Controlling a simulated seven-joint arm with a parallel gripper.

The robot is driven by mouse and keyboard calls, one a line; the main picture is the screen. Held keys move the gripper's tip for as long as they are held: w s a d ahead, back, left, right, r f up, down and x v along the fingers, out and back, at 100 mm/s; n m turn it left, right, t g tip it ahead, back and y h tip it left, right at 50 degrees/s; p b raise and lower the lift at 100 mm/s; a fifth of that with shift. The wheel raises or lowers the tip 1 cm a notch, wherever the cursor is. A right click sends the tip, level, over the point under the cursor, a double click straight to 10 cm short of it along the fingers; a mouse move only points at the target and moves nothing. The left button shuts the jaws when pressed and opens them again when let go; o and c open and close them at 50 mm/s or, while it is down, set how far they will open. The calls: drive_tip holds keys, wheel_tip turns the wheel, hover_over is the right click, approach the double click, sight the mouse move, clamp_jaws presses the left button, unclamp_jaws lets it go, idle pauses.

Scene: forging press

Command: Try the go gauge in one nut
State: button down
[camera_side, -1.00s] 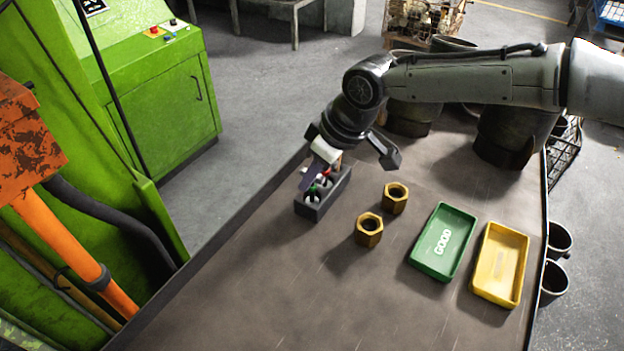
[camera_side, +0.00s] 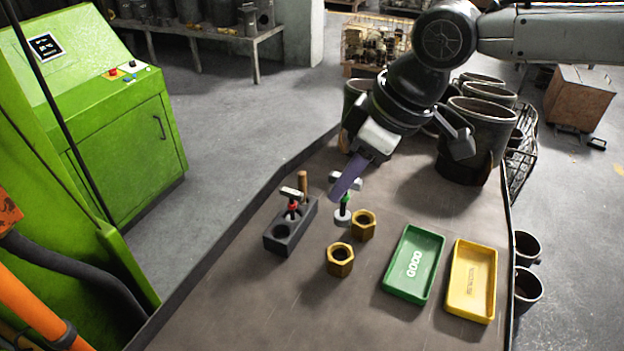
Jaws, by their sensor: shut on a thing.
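My gripper (camera_side: 350,178), with purple fingers, is shut on the green-banded gauge (camera_side: 343,215), the likely go gauge. The gauge hangs upright with its pale round end down, just behind and left of the rear nut, seemingly above the table. The fingers hide part of its handle. Two brass hex nuts stand on the table: the rear nut (camera_side: 363,225) and the front nut (camera_side: 340,260). A red-banded gauge (camera_side: 292,207) with a T-handle stands in the dark gauge block (camera_side: 285,238), beside an empty round hole at the block's front.
A green tray (camera_side: 413,264) marked GOOD and a yellow tray (camera_side: 471,281) lie right of the nuts, both empty. A wooden handle (camera_side: 303,184) stands upright at the block's back. Dark pots (camera_side: 478,137) stand at the table's rear. The front table is clear.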

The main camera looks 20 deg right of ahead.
sight(345, 195)
drive_tip(key=shift+s+d+r, duration=0.4)
drive_tip(key=shift+s+d, duration=0.2)
drive_tip(key=shift+s, duration=0.05)
drive_tip(key=f, duration=0.1)
drive_tip(key=w+f, duration=0.2)
drive_tip(key=shift+a+f, duration=0.25)
drive_tip(key=shift+f, duration=0.15)
drive_tip(key=shift+w+f, duration=0.1)
drive_tip(key=shift+f, duration=2.4)
drive_tip(key=shift+f, duration=1.55)
drive_tip(key=shift+r, duration=0.75)
drive_tip(key=shift+r, duration=0.35)
drive_tip(key=shift+r, duration=0.75)
drive_tip(key=shift+r, duration=1.85)
